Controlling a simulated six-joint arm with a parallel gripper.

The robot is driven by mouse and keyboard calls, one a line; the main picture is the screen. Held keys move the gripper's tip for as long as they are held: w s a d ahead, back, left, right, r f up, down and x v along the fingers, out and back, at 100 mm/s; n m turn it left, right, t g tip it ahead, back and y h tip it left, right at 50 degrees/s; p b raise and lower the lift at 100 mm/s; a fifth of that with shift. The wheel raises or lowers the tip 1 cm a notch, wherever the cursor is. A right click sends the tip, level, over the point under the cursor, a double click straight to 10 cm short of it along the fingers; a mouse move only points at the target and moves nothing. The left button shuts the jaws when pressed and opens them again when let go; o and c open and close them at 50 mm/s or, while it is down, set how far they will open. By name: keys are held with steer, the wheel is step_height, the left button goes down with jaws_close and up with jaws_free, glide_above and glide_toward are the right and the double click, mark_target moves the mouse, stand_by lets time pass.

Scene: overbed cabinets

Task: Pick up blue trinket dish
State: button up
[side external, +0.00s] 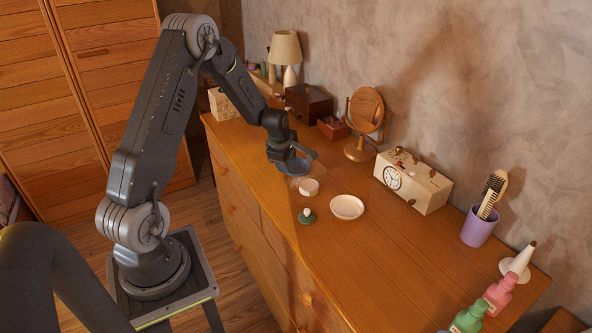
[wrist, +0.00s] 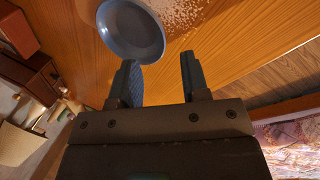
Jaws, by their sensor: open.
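The blue trinket dish (side external: 292,168) is a shallow round bowl near the front edge of the wooden dresser top, below my gripper (side external: 294,155). In the wrist view the dish (wrist: 131,32) shows at the top, left of centre. My gripper (wrist: 157,68) is open, with nothing between its fingers. The left finger's tip overlaps the dish's near rim in the wrist view; I cannot tell if they touch. The right finger is clear of the dish, to its right.
Behind are a mirror (side external: 366,110), a clock (side external: 410,182) and a dark wooden box (side external: 308,103). The dresser top (side external: 400,260) is bare towards the front right.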

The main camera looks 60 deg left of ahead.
mark_target(296, 168)
steer(key=x, duration=0.5)
steer(key=shift+a, duration=0.1)
jaws_close()
stand_by(0.4)
